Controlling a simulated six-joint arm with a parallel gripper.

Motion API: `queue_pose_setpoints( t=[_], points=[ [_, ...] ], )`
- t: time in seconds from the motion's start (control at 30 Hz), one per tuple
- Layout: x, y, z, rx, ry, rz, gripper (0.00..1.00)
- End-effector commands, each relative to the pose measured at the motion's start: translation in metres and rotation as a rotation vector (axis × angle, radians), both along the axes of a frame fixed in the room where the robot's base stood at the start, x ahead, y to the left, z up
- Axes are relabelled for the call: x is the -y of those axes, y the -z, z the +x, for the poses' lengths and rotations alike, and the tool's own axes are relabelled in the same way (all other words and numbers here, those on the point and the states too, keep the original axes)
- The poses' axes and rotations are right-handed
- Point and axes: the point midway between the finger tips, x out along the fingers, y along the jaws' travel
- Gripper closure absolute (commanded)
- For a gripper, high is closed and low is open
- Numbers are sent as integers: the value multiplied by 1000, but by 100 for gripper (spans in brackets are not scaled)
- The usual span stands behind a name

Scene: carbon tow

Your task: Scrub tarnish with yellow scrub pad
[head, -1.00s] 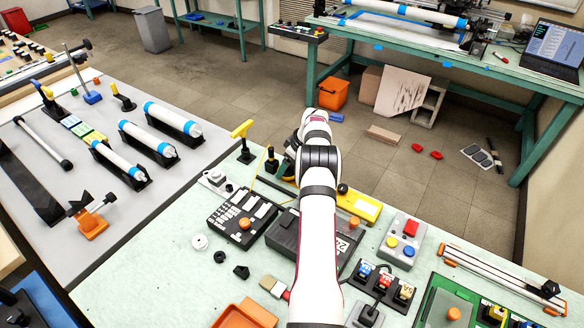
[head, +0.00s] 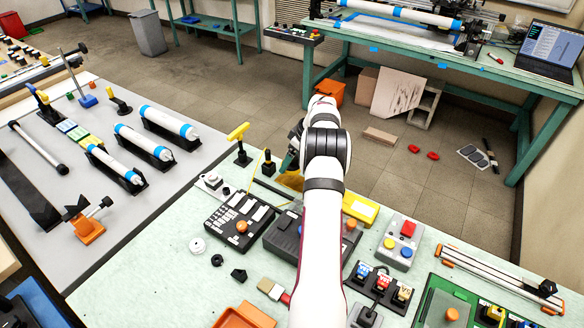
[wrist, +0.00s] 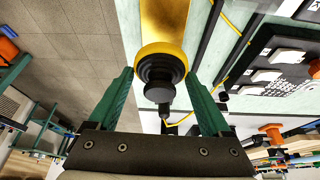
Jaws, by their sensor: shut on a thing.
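The yellow scrub pad (wrist: 187,61) is round, with a black stepped knob on its back. In the wrist view my gripper (wrist: 160,78) has its green fingers on both sides of the knob, shut on it. The pad overlaps the near end of a shiny gold-brown metal plate (wrist: 164,20); I cannot tell whether it touches. The plate also shows in the head view (head: 291,181), partly behind my arm. No distinct tarnish patch can be made out. In the head view my arm hides the pad and most of the gripper.
A dark keypad box (head: 238,220) and a dark case (head: 284,236) stand close to the plate. A yellow T-handled tool (head: 238,132) stands upright at the bench's far edge. A yellow box (head: 360,207) lies right of my arm. A thin yellow cable (wrist: 235,55) runs beside the plate.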

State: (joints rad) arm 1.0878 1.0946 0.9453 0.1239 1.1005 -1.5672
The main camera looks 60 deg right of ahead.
Motion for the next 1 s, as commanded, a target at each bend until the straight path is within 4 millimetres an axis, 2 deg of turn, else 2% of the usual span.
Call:
queue_pose_setpoints(
  t=[0.1, 0.37, 0.67, 0.9, 1.0],
  points=[
    [0, -7, 0, 1, 0, 0, 79],
    [0, -8, 0, 1, 0, 0, 79],
    [0, -36, 0, 2, -1, -1, 79],
    [0, -38, 1, 1, 0, 0, 79],
    [-6, -43, 7, 2, -4, -2, 79]
  ],
)
